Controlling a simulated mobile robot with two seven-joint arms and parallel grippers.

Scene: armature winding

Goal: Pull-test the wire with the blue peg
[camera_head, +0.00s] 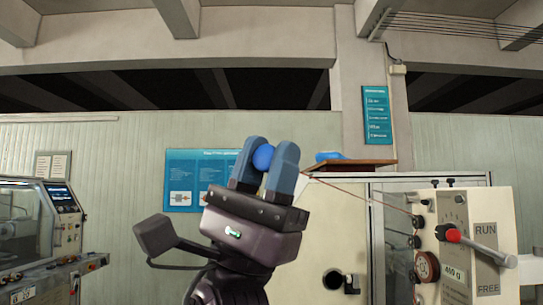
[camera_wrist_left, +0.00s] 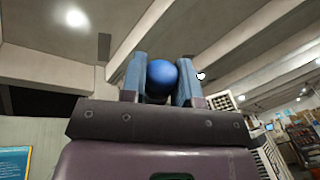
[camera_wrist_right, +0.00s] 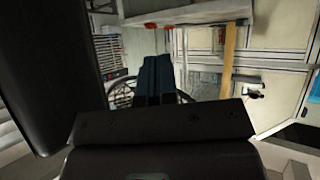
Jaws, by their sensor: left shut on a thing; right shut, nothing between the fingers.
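My left gripper (camera_head: 266,150) is raised in the middle of the head view, fingers up. It is shut on the blue peg (camera_head: 264,160), whose round blue end shows between the fingers. The same blue peg (camera_wrist_left: 162,77) shows between the fingers in the left wrist view. A thin copper-coloured wire (camera_head: 360,195) runs from beside the gripper down right to the tension machine (camera_head: 485,205); its joint to the peg is hidden. The machine's display (camera_head: 455,274) seems to read 469 g. My right gripper (camera_wrist_right: 153,80) is shut and empty in the right wrist view.
A wooden shelf (camera_head: 355,163) with a blue item stands behind. Another machine (camera_head: 40,235) is at far left. A blue wall poster (camera_head: 185,170) hangs behind my gripper.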

